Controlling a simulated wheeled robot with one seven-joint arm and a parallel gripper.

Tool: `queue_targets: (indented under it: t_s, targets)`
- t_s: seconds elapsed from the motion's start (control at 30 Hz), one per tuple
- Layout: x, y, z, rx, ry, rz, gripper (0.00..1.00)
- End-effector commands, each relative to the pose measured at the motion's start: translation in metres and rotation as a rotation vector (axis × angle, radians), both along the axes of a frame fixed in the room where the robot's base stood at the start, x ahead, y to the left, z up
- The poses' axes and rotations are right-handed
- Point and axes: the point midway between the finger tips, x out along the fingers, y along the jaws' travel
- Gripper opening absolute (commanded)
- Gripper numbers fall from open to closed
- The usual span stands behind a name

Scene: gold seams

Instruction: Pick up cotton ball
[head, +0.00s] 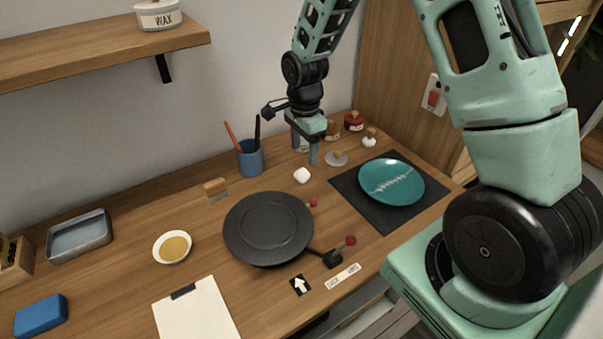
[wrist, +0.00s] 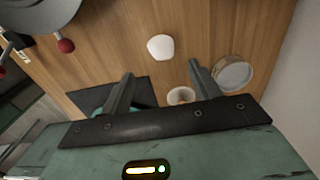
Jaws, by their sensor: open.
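The cotton ball (head: 302,175) is a small white rounded lump on the wooden desk, between the blue pen cup and the dark mat. My gripper (head: 305,155) hangs over the desk with its fingers pointing down, just behind the cotton ball in the head view. In the wrist view the cotton ball (wrist: 160,47) shows whole, just beyond the fingertips and roughly in line with the gap between them. My gripper (wrist: 160,72) is open, with nothing between its fingers. The fingers do not appear to touch the ball.
A blue cup (head: 249,160) with sticks stands left of my gripper. A black round turntable (head: 268,228) lies in front. A teal plate (head: 391,181) sits on a dark mat (head: 347,186) at right. A small dish (head: 336,159) and jars (head: 354,121) stand close by.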

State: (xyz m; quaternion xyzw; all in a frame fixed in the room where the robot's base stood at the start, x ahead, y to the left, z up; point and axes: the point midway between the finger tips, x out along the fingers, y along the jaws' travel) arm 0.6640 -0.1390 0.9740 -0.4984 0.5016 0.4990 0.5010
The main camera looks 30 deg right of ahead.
Motion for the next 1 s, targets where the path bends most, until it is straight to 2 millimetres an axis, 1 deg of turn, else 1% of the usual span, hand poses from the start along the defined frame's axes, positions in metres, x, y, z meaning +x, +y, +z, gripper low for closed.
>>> queue_targets:
  t_s: [0.03, 0.1, 0.37, 0.6, 0.7, 0.8, 1.0]
  targets:
    - [-0.001, 0.000, -0.007, 0.000, 0.004, 0.001, 0.62]
    - [0.000, 0.000, -0.015, 0.001, 0.002, 0.001, 0.62]
    - [0.000, 0.002, -0.030, 0.001, 0.002, 0.002, 0.62]
    - [0.002, 0.004, -0.061, 0.000, 0.002, 0.001, 0.62]
    - [0.003, 0.004, -0.070, 0.000, 0.001, 0.002, 0.62]
    - [0.003, 0.005, -0.075, 0.000, -0.001, 0.001, 0.62]
    - [0.003, 0.004, -0.075, 0.000, -0.001, 0.001, 0.62]
